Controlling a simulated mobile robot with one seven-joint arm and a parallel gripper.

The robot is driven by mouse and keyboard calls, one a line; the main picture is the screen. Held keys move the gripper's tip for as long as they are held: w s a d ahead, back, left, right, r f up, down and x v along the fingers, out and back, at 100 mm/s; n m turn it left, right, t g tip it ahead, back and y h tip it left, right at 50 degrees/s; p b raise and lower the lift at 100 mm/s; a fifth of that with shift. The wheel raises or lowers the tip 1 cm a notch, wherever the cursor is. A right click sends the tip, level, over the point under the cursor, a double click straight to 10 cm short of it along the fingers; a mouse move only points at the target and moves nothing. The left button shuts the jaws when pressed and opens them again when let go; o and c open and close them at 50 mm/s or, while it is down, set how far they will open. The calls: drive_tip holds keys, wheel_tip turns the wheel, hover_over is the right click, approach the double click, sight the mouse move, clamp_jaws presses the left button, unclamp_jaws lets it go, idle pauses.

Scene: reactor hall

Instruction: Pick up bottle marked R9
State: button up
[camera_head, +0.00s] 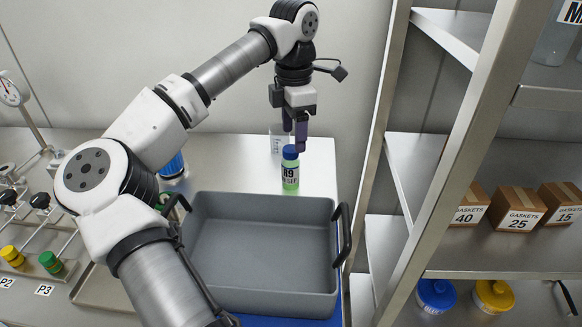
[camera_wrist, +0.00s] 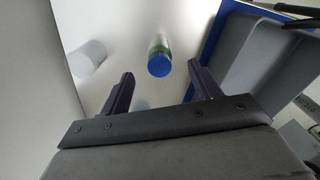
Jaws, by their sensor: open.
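The bottle marked R9 (camera_head: 290,172) stands upright on the bench behind the grey tray. It has a green body, a white label and a blue cap. In the wrist view the bottle (camera_wrist: 159,58) shows its blue cap, beyond and between my two fingers. My gripper (camera_head: 295,140) points down just above and behind the bottle in the head view. In the wrist view my gripper (camera_wrist: 158,85) is open with nothing between its fingers. I cannot tell whether a finger touches the cap.
A grey tray (camera_head: 262,198) with black handles stands in front of the bottle. A pale container (camera_wrist: 88,58) stands to the bottle's left in the wrist view. A blue-capped bottle (camera_head: 172,167) is partly behind my arm. A metal shelf (camera_head: 440,150) rises at the right.

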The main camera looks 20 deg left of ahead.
sight(290, 149)
drive_tip(key=shift+s+a+f+p, duration=0.1)
drive_tip(key=shift+f+p, duration=0.15)
drive_tip(key=shift+f, duration=0.75)
drive_tip(key=shift+w+a+f+p, duration=0.1)
drive_tip(key=shift+f+p, duration=0.2)
drive_tip(key=shift+f, duration=0.75)
drive_tip(key=shift+s+a+f+p, duration=0.1)
drive_tip(key=shift+f+p, duration=0.15)
drive_tip(key=shift+f, duration=0.75)
drive_tip(key=c, duration=1.1)
